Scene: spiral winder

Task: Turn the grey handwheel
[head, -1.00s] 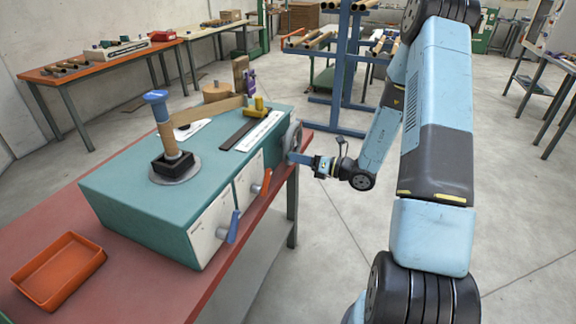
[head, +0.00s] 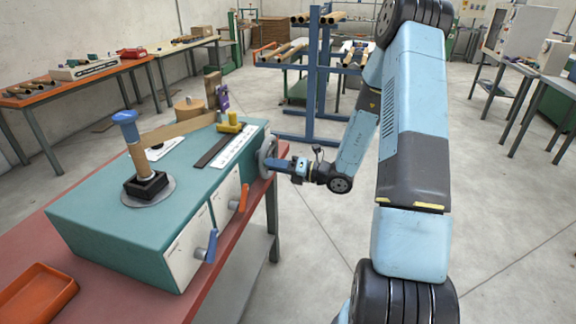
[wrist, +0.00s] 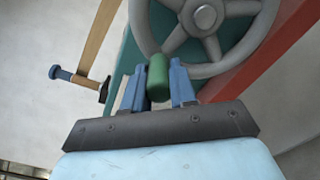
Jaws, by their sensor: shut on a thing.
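The grey handwheel (head: 266,157) is mounted on the right end of the teal winder box (head: 110,235). In the wrist view its spoked wheel (wrist: 205,17) fills the top, with a green handle (wrist: 157,77) at the rim. My gripper (wrist: 157,85) is shut on the green handle, one blue finger on each side. In the head view my gripper (head: 276,164) meets the wheel from the right, and the green handle is hidden there.
The box stands on a red bench (head: 225,250) with an orange tray (head: 35,295). An orange lever (head: 239,198) and a blue lever (head: 207,248) stick out of its front. A blue rack (head: 314,80) stands behind. The floor right of the bench is clear.

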